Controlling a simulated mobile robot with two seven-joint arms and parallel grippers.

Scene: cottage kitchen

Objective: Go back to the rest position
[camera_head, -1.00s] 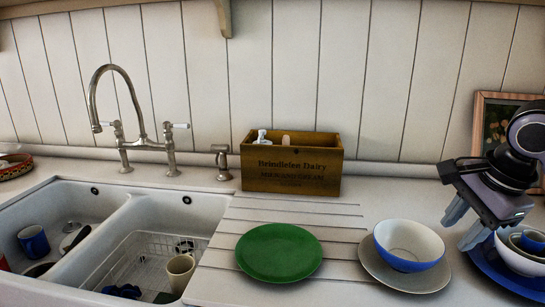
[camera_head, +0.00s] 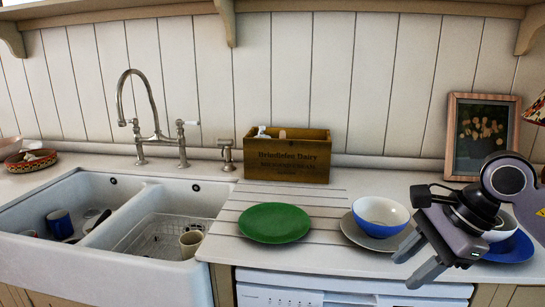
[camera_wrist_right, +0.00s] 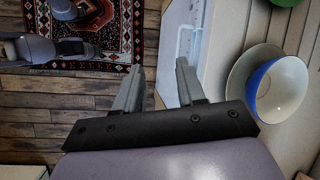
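My right gripper (camera_head: 417,262) is in the head view at the lower right, in front of the counter's front edge. Its two fingers are apart with nothing between them; the right wrist view also shows the open fingers (camera_wrist_right: 158,82). Beside it, a blue and white bowl (camera_head: 380,213) stands on a pale plate (camera_head: 351,232). The bowl (camera_wrist_right: 279,91) shows to the right of the fingers in the right wrist view, apart from them. A blue plate (camera_head: 513,250) lies partly hidden behind the gripper.
A green plate (camera_head: 273,223) lies on the counter's drainer. A wooden box (camera_head: 287,158) stands by the wall. The double sink (camera_head: 66,188) at left holds dishes and a cream cup (camera_head: 191,243). A framed picture (camera_head: 481,137) leans at right. A rug (camera_wrist_right: 105,33) covers the wooden floor.

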